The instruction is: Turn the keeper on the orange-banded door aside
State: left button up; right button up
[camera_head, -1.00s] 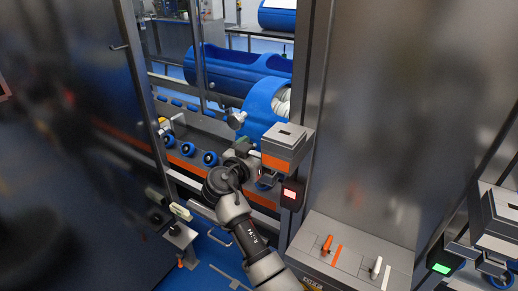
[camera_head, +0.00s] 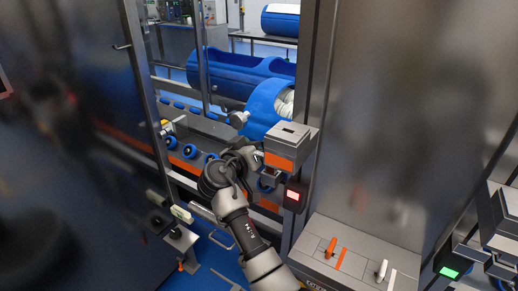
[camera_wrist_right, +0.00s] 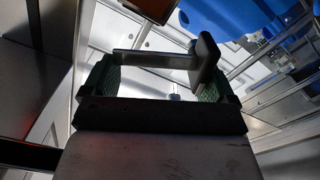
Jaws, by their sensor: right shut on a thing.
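My right gripper (camera_head: 250,157) is at the post right of the tub opening, beside a grey box with an orange band (camera_head: 280,160). In the right wrist view my right gripper (camera_wrist_right: 155,80) has its green-padded fingers closed about a metal keeper (camera_wrist_right: 205,58), a flat grey plate with a bar running left from it. The head view mostly hides the keeper behind my wrist. An orange band (camera_head: 122,146) runs low across the dark door at left. My left gripper is not in view.
A blue tub (camera_head: 232,75) lies behind the opening, above a row of blue rollers (camera_head: 190,150). A red-lit indicator (camera_head: 293,194) sits below the box. A grey panel with orange and white levers (camera_head: 345,250) stands at lower right, near a green-lit indicator (camera_head: 448,266).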

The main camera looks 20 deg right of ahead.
jog(key=shift+w+a+r+n, duration=0.1)
jog(key=shift+w+r+n, duration=0.15)
jog(key=shift+n, duration=0.65)
jog(key=o, duration=1)
jog(key=shift+o, duration=0.2)
jog(key=shift+f, duration=0.1)
